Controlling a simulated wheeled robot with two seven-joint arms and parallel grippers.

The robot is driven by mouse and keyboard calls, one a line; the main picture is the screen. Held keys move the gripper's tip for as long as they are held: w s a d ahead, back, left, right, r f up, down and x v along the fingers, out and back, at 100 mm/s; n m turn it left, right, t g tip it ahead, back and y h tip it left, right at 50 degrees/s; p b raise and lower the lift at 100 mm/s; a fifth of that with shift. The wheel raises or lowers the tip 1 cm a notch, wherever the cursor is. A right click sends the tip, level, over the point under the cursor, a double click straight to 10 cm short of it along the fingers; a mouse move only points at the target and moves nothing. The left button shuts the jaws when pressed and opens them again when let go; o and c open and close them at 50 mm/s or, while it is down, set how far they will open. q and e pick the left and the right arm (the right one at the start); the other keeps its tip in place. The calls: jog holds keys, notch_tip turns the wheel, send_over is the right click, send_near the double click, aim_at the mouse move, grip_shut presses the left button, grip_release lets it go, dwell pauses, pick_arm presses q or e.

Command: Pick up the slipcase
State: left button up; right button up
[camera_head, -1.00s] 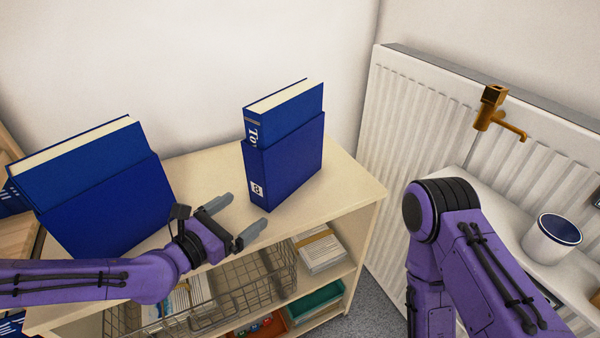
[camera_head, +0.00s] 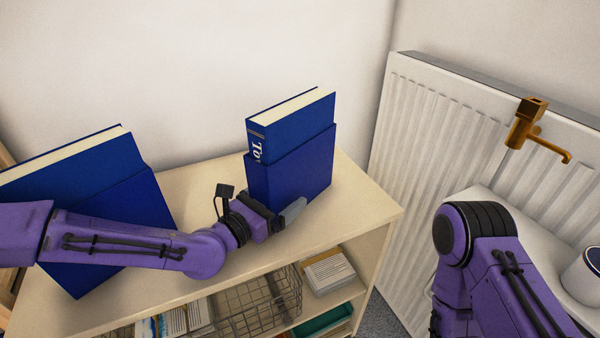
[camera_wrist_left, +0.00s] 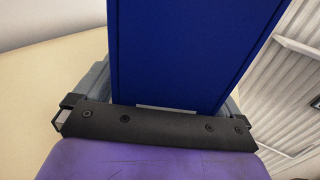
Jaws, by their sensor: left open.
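A dark blue slipcase (camera_head: 308,162) stands upright on the shelf top, with a blue book (camera_head: 290,118) protruding from it. My left gripper (camera_head: 277,203) is at the lower front end of this slipcase, open, with one finger along its near right side; the other finger is hidden in the head view. In the left wrist view the blue slipcase (camera_wrist_left: 185,55) fills the gap between the open fingers of my left gripper (camera_wrist_left: 165,92). Whether the fingers touch it I cannot tell. My right arm shows at the right, but its gripper is out of view.
A second, larger blue slipcase (camera_head: 120,215) with a book leans at the left, partly behind my left arm. The pale shelf unit (camera_head: 365,205) has a wire basket (camera_head: 255,305) below. A white radiator (camera_head: 430,130) with a brass tap (camera_head: 527,125) and a mug (camera_head: 585,270) are right.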

aim_at(273, 173)
pick_arm(q)
jog(key=shift+s+a+r, duration=0.15)
jog(key=shift+s, duration=0.05)
jog(key=shift+s+a, duration=0.1)
jog(key=shift+s, duration=0.05)
jog(key=c, duration=1.3)
jog(key=shift+r, duration=0.1)
jog(key=shift+w+r+p, duration=0.2)
jog(key=shift+r+p, duration=0.4)
jog(key=shift+p, duration=0.05)
notch_tip(273, 173, up, 2)
jog(key=shift+r+p, duration=0.1)
jog(key=shift+p, duration=0.75)
jog(key=s+r+p, duration=0.1)
jog(key=r+p, duration=0.1)
jog(key=s+r+p, duration=0.4)
jog(key=r, duration=0.1)
jog(key=shift+s+d, duration=0.15)
jog(key=shift+d, duration=0.05)
jog(key=s+r+p, duration=0.2)
jog(key=s+p, duration=0.6)
jog(key=shift+s+d+r, duration=0.2)
jog(key=shift+s+r, duration=0.1)
jog(key=shift+s, duration=0.1)
jog(key=shift+w, duration=0.1)
